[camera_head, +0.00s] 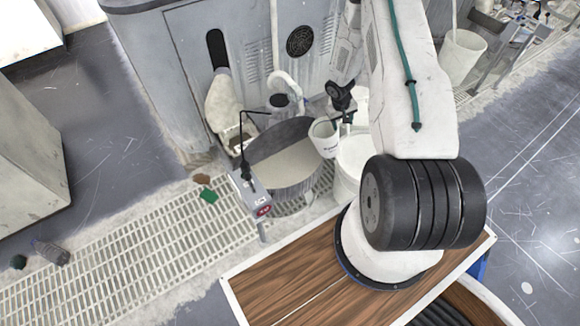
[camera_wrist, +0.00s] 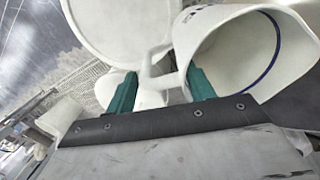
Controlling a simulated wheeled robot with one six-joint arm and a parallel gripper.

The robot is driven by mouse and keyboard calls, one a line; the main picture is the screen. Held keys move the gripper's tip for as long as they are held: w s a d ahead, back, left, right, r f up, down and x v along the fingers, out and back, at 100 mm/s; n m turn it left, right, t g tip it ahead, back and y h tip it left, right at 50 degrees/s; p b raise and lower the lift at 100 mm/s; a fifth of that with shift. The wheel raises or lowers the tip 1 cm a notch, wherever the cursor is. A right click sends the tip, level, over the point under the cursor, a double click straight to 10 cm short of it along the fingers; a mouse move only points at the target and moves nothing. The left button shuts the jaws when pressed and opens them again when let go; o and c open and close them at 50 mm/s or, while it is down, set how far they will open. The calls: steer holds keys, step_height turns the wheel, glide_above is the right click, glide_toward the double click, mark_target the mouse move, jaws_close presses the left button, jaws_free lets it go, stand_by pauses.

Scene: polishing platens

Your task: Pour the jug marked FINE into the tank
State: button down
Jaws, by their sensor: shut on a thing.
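My gripper (camera_wrist: 160,90) has green fingertips closed on the handle (camera_wrist: 156,72) of a white jug (camera_wrist: 240,48), which fills the right of the wrist view. A blue line runs inside the jug, and its inside looks white; I cannot tell how much it holds. In the head view the jug (camera_head: 323,139) is at the right rim of the round grey tank (camera_head: 285,198), above that edge and seeming slightly tilted. Its dark marking is too small to read. The tank holds a pale surface. My arm partly hides the gripper in the head view.
A white bucket (camera_head: 351,165) stands right of the tank, close to the jug. A grey box on a stand (camera_head: 251,190) with a thin black rod is at the tank's left front. A grey machine cabinet (camera_head: 195,75) stands behind.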

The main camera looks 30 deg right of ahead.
mark_target(347, 126)
steer(key=shift+s+d+f+y, duration=0.1)
steer(key=shift+d+f+y, duration=0.2)
steer(key=shift+d+y, duration=0.2)
steer(key=shift+s+d+f+y+b, duration=0.1)
steer(key=shift+d+f+y+b, duration=0.1)
steer(key=shift+d+f+y, duration=0.35)
steer(key=shift+d+f+y+b, duration=0.25)
steer(key=shift+f+y, duration=0.1)
steer(key=shift+f, duration=0.35)
steer(key=shift+t, duration=0.3)
